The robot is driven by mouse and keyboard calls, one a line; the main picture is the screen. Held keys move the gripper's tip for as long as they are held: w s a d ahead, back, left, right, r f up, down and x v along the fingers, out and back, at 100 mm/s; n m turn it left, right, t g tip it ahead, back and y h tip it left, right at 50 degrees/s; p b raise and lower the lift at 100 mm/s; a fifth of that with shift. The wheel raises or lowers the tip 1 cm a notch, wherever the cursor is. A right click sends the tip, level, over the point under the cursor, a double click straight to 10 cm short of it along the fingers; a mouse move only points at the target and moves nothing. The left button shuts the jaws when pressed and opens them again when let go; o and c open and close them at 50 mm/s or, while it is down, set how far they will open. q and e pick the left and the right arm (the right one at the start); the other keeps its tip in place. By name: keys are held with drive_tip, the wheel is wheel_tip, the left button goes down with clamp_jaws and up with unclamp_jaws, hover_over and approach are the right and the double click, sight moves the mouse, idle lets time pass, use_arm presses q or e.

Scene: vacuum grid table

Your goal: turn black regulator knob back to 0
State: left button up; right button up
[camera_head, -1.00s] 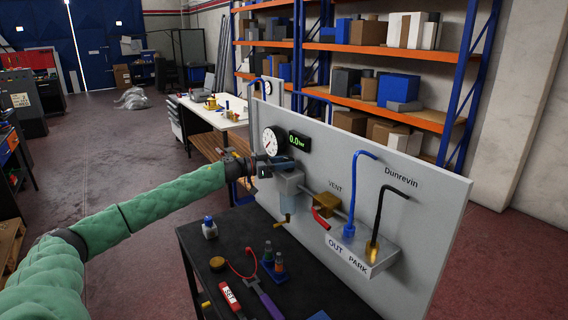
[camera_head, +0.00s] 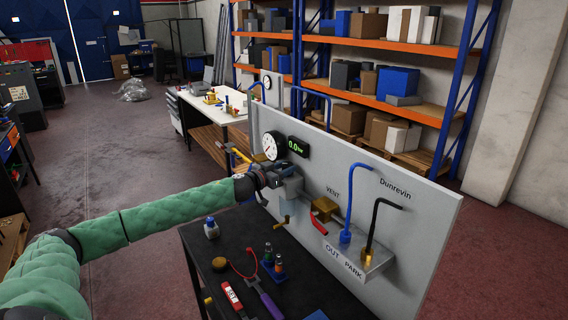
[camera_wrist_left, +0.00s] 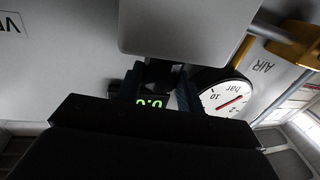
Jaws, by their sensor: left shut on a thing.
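My left gripper (camera_head: 283,172) reaches the front of the panel from the left, at the regulator (camera_head: 291,188) below the round gauge (camera_head: 273,145). In the left wrist view its two dark blue fingers (camera_wrist_left: 157,88) stand either side of a black part, the regulator knob (camera_wrist_left: 162,72), and are shut on it. The grey regulator body (camera_wrist_left: 185,25) is just beyond. Most of the knob and any marks on it are hidden. The green display (camera_head: 299,147) reads 0.0 bar; it shows upside down in the wrist view (camera_wrist_left: 152,102). My right gripper is out of view.
Right of the regulator are a brass VENT block (camera_head: 324,209), a red lever (camera_head: 318,227), and a blue and a black hose on the OUT/PARK block (camera_head: 372,261). A yellow handle (camera_head: 238,154) is left of the panel. Tools lie on the black table (camera_head: 310,285).

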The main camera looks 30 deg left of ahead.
use_arm(q)
drive_tip(key=shift+d+n+y, duration=0.1)
drive_tip(key=shift+n+y, duration=0.4)
drive_tip(key=shift+y, duration=0.2)
drive_tip(key=shift+n+y, duration=0.3)
drive_tip(key=shift+y, duration=0.2)
drive_tip(key=n+y+b, duration=0.1)
drive_tip(key=y, duration=0.1)
drive_tip(key=shift+d+f+n+y, duration=0.1)
drive_tip(key=shift+d+n+y, duration=0.05)
drive_tip(key=shift+n+y, duration=0.25)
drive_tip(key=n+y+b, duration=0.3)
drive_tip(key=y, duration=0.1)
drive_tip(key=shift+d+g+y, duration=0.15)
drive_tip(key=shift+g+y, duration=0.15)
drive_tip(key=shift+r+n+g+y+b, duration=0.2)
drive_tip(key=shift+n+g+y+b, duration=0.25)
drive_tip(key=shift+y, duration=0.35)
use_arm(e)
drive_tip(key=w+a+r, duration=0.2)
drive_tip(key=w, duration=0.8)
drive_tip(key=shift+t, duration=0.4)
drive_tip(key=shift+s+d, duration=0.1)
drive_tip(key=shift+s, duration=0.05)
use_arm(q)
drive_tip(key=o, duration=1)
drive_tip(key=shift+t, duration=0.25)
